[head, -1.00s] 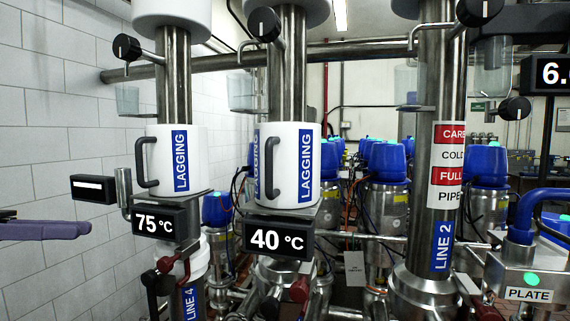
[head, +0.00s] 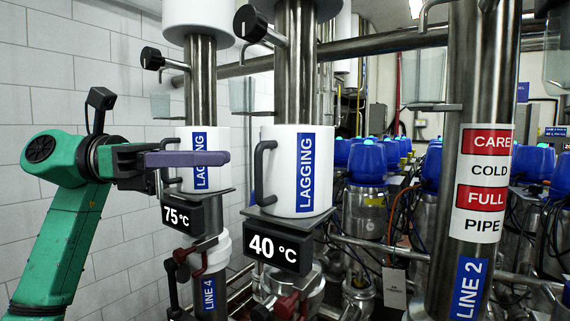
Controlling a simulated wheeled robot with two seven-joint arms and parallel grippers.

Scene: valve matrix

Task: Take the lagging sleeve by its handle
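Two white lagging sleeves with blue LAGGING labels wrap steel pipes. The nearer sleeve (head: 283,190) is on the middle pipe above the 40 °C display (head: 277,249). Its dark handle (head: 262,173) faces left and is clear in view. The farther sleeve (head: 217,175) is on the LINE 4 pipe above the 75 °C display (head: 189,215). My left gripper (head: 226,158) reaches in from the left, its purple fingers pointing right across the farther sleeve and partly hiding it and its handle. The fingers are seen side-on, so their gap does not show. My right gripper is out of view.
Black-knobbed valve stems (head: 153,59) stick out above the sleeves. A large LINE 2 pipe (head: 476,90) with warning labels stands at right. Blue-capped units (head: 367,160) fill the background. A tiled wall (head: 100,260) is at left.

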